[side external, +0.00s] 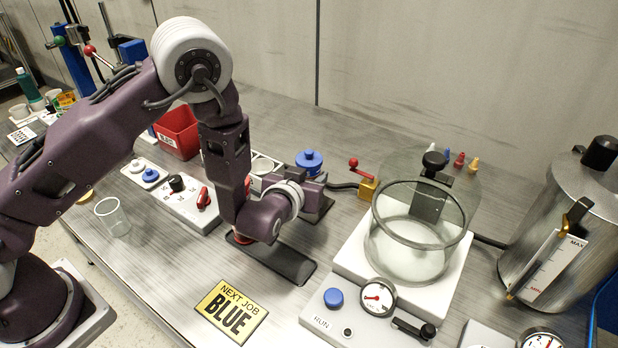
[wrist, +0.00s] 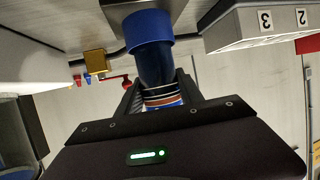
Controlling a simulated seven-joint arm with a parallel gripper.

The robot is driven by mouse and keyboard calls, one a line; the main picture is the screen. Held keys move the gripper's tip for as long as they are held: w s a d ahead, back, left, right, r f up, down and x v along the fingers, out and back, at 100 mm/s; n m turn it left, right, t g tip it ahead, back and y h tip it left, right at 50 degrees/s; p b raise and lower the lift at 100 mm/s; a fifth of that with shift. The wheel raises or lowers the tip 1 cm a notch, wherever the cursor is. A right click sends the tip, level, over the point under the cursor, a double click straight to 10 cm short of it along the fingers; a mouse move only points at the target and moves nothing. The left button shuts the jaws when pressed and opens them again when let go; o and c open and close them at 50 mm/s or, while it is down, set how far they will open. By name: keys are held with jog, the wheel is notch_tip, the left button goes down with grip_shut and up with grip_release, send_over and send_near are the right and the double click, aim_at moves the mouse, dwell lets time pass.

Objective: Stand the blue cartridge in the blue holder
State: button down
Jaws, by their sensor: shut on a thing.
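The blue cartridge has a blue knobbed top (side external: 309,160) in the side view. In the wrist view, which is upside down, its dark blue body (wrist: 155,68) and a striped band show between the fingers. My gripper (side external: 312,182), also in the wrist view (wrist: 161,97), lies level and is shut on the cartridge, which looks upright. The blue holder (wrist: 148,27) is a blue collar on a dark base in the wrist view. The cartridge's lower end appears inside the collar; whether it sits fully down cannot be told. My gripper hides the collar in the side view.
A white numbered rack (wrist: 262,26) stands close beside the holder. A red crank on a gold block (side external: 369,188) and a glass chamber (side external: 415,235) stand to the right. A red bin (side external: 177,132) is behind left.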

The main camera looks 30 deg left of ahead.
jog(key=shift+f, duration=0.2)
jog(key=c, duration=0.8)
grip_release()
jog(key=shift+f, duration=0.1)
jog(key=shift+o, duration=0.2)
